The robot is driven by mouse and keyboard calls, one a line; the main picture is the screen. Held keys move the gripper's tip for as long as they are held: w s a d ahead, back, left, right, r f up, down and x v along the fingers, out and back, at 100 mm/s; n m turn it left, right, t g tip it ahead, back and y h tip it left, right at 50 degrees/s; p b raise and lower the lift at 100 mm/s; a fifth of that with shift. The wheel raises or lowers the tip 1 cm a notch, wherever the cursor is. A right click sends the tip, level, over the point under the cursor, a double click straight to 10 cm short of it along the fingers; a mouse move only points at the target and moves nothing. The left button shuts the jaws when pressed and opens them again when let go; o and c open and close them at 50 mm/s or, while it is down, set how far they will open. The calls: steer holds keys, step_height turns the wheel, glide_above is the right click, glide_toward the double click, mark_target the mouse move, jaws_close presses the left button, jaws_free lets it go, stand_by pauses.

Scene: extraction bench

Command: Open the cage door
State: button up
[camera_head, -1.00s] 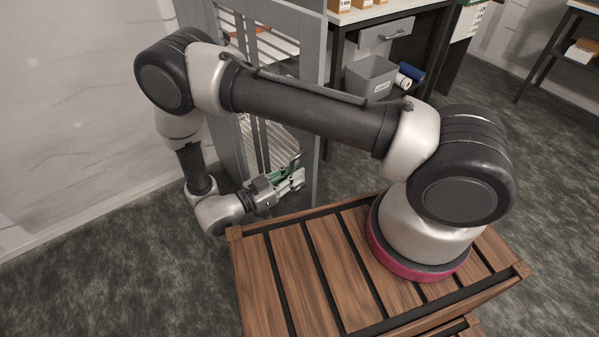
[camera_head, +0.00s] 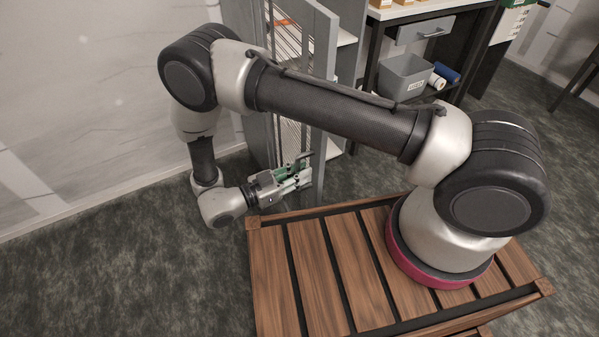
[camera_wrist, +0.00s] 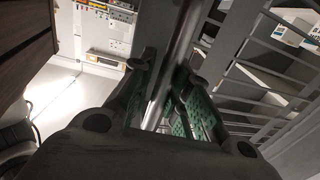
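The cage door (camera_head: 322,80) is a grey frame with vertical bars, at upper centre in the head view. It stands at an angle, with pale shelves of the cage (camera_head: 346,42) showing past its right edge. My gripper (camera_head: 303,172) is low at the door's near side. In the wrist view, a shiny metal bar, seemingly the door handle (camera_wrist: 178,55), runs between my two fingers (camera_wrist: 165,92). The fingers appear closed around the bar; the exact contact is partly hidden. My arm covers part of the door in the head view.
A grey bin (camera_head: 405,78) and blue and white rolls (camera_head: 446,73) sit on a bench's lower shelf at right. A wall (camera_head: 90,90) is at left. Dark floor (camera_head: 120,250) is clear at lower left. White boxes (camera_wrist: 290,25) show behind bars.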

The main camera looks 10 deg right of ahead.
steer(key=shift+o, duration=1)
steer(key=shift+a, duration=0.1)
steer(key=v, duration=1.1)
steer(key=shift+a, duration=0.35)
steer(key=shift+s, duration=0.15)
